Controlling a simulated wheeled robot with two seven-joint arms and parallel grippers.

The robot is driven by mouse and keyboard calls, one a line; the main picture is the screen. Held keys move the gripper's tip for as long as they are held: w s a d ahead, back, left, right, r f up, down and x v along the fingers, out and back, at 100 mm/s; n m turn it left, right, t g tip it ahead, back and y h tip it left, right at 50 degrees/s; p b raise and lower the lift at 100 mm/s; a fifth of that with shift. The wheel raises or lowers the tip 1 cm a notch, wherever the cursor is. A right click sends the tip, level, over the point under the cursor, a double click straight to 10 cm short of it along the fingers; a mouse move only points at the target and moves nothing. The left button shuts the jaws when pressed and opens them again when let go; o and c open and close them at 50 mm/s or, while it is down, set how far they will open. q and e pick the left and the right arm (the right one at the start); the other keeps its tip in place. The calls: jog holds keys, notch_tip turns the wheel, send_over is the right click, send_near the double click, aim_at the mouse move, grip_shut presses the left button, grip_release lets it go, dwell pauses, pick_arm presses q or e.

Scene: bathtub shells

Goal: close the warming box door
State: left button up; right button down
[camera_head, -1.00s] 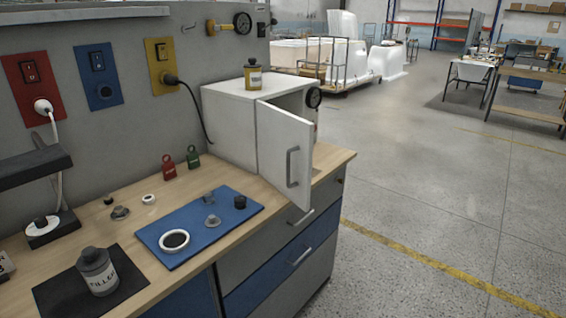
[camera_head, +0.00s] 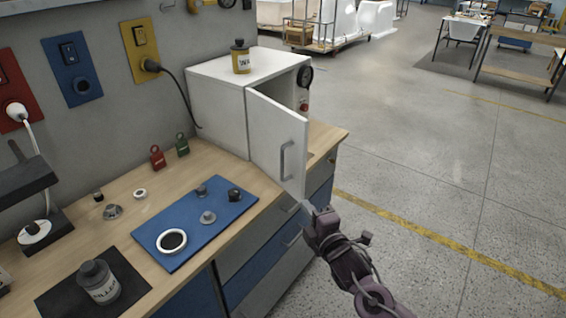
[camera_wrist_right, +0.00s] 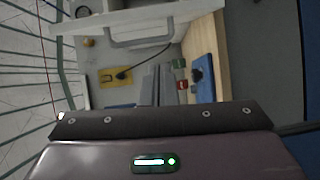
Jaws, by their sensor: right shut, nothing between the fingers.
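The white warming box (camera_head: 215,100) stands at the far right end of the workbench. Its door (camera_head: 277,137) is swung wide open toward the front, with a grey bar handle (camera_head: 286,160) on its outer face. My right gripper (camera_head: 316,212) is shut and empty, just below and to the right of the door's lower free corner, near the bench's edge; I cannot tell if it touches. In the right wrist view the door handle (camera_wrist_right: 140,42) shows across the top, beyond the shut fingers (camera_wrist_right: 156,84). My left gripper is not in view.
A yellow-labelled bottle (camera_head: 241,58) stands on top of the box. A blue mat (camera_head: 180,250) with small parts, a filler bottle (camera_head: 99,283) and red and green padlocks (camera_head: 157,157) are on the bench. A cable runs from the yellow outlet.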

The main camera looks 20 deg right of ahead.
aim_at(299, 172)
jog(key=shift+n+t, duration=0.3)
jog(key=shift+n, duration=0.1)
jog(key=w+r+p, duration=0.1)
jog(key=w, duration=0.2)
jog(key=w+r+p, duration=0.1)
jog(key=w+p, duration=0.1)
jog(key=w, duration=0.2)
jog(key=w+d+r+p, duration=0.1)
jog(key=w+p, duration=0.1)
jog(key=w, duration=0.2)
jog(key=shift+w+r, duration=0.1)
jog(key=shift+w, duration=0.05)
jog(key=shift+y, duration=0.4)
